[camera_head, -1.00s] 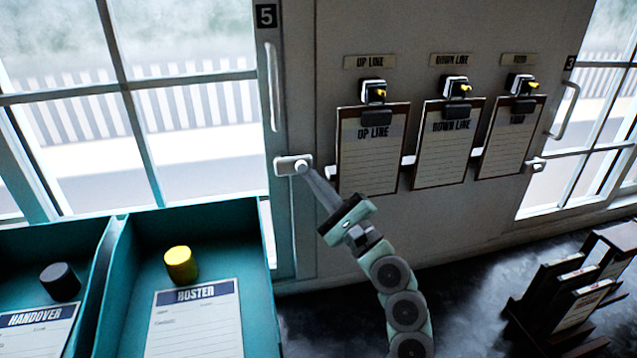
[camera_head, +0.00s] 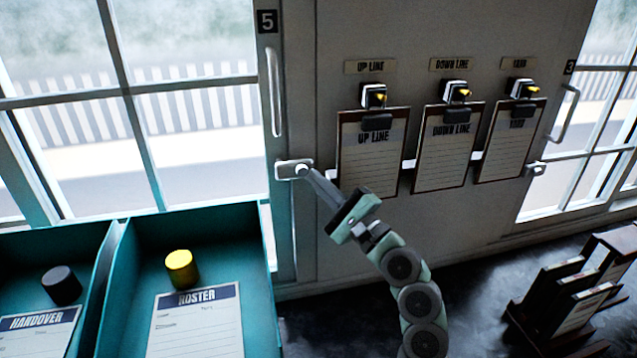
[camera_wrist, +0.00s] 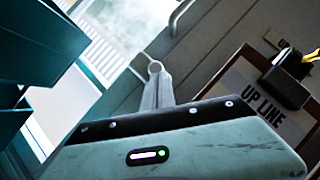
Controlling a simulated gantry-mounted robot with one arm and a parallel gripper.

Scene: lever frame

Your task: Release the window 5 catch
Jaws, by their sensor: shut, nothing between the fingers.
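The window 5 catch (camera_head: 287,168) is a pale plate with a round knob on the frame edge, below a vertical pull handle (camera_head: 274,90) and the number 5 sign (camera_head: 267,21). My gripper (camera_head: 312,176) reaches it from the lower right. Its slim fingers are shut together with nothing between them, and their tips are at the knob. In the wrist view the finger tips (camera_wrist: 155,72) point up toward the handle; the catch is mostly hidden there. I cannot tell whether the tips touch the knob or overlap it.
Clipboards hang on the wall to the right, the nearest marked UP LINE (camera_head: 372,150). Teal trays (camera_head: 200,220) stand at lower left, holding papers and a yellow knob (camera_head: 181,266). Window 3's catch (camera_head: 537,168) is far right. A dark rack (camera_head: 570,295) stands lower right.

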